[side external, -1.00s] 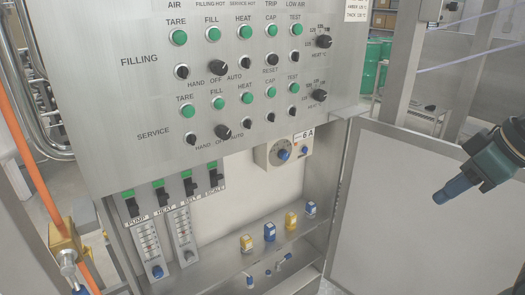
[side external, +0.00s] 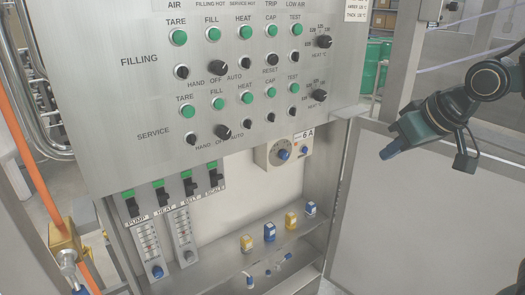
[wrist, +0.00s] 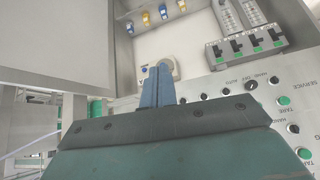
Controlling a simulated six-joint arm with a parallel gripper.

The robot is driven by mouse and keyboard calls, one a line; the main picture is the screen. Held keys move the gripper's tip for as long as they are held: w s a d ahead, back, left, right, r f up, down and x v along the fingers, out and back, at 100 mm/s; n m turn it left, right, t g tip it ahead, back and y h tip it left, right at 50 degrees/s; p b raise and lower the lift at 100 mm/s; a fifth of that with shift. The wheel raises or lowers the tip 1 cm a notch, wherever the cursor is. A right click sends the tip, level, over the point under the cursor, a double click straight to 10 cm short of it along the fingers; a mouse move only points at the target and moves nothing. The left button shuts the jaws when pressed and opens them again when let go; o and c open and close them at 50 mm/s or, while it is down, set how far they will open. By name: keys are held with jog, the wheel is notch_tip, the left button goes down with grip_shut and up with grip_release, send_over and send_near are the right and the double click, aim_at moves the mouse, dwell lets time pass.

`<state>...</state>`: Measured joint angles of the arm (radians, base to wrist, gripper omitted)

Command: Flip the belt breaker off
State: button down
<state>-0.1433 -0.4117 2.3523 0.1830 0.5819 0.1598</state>
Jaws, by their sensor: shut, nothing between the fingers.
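The belt breaker (side external: 189,185) is third from the left in a row of breakers under the control panel, above the BELT label. It has a green top and a black lever, looking like its neighbours. In the wrist view, which is upside down, the belt breaker (wrist: 236,46) appears second from the left. My gripper (side external: 389,155) has blue fingers, shut and empty. It hangs in free air to the right of the cabinet, well away from the breakers. In the wrist view its fingertips (wrist: 158,74) overlap the dial in the picture.
The pump breaker (side external: 131,204), heat breaker (side external: 160,194) and a fourth breaker (side external: 214,176) sit close beside it. A dial unit (side external: 280,153) is to the right. Small blue and yellow items (side external: 247,243) stand on the shelf. The panel (side external: 90,80) overhangs the recess.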

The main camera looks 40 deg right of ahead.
jog(key=w+a+f+t+h, duration=0.1)
jog(key=w+a+f, duration=0.15)
jog(key=w, duration=0.45)
jog(key=w+a+f+m+t, duration=0.1)
jog(key=w+a+t, duration=0.15)
jog(key=w, duration=0.45)
jog(key=w+a+f+h, duration=0.1)
jog(key=w+a+f, duration=0.1)
jog(key=w+a, duration=0.35)
jog(key=n+t+y, duration=0.3)
jog(key=t, duration=0.2)
send_near(191, 187)
jog(key=shift+s+d+r, duration=0.1)
jog(key=shift+s+r, duration=0.15)
jog(key=shift+r, duration=0.25)
jog(key=shift+s+d+r, duration=0.1)
jog(key=shift+s+r, duration=0.15)
jog(key=shift+r, duration=0.2)
jog(key=shift+w, duration=0.15)
jog(key=shift+x, duration=4.85)
jog(key=shift+d, duration=0.1)
